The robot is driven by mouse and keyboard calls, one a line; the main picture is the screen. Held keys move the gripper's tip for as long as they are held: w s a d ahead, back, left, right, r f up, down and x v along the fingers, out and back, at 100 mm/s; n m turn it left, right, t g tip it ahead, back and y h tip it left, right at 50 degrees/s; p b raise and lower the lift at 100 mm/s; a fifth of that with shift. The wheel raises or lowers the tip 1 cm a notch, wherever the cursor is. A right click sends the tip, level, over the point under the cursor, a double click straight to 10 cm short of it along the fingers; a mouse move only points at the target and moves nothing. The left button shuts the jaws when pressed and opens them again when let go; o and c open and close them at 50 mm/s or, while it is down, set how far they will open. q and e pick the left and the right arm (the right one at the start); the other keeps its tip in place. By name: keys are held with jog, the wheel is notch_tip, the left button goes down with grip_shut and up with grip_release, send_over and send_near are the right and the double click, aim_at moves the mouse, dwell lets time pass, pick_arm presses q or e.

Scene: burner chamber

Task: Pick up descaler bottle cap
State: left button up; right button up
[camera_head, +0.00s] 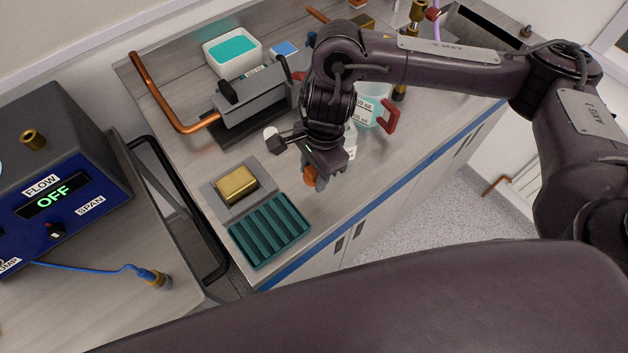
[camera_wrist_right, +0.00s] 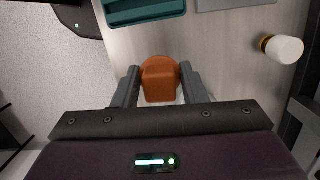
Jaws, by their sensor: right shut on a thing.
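The orange cap (camera_head: 310,177), which I take for the descaler bottle cap, is at my right gripper (camera_head: 316,172) over the workbench, just beyond the teal slotted tray. In the right wrist view the cap (camera_wrist_right: 160,80) sits between the two grey fingers of my right gripper (camera_wrist_right: 160,88), which are shut on it. A pale, partly labelled object (camera_head: 350,142) shows behind the gripper; I cannot tell whether it is the bottle. My left gripper is not in view.
The teal slotted tray (camera_head: 268,231) and a grey plate with a brass block (camera_head: 237,184) lie near the bench's front corner. A beaker with a red handle (camera_head: 391,115) stands behind the arm. A small white-topped item (camera_wrist_right: 285,50) is right of the gripper in the wrist view.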

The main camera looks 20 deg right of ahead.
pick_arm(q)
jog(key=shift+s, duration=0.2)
pick_arm(e)
notch_tip(320, 180, up, 13)
jog(key=shift+r, duration=0.2)
dwell(0.4)
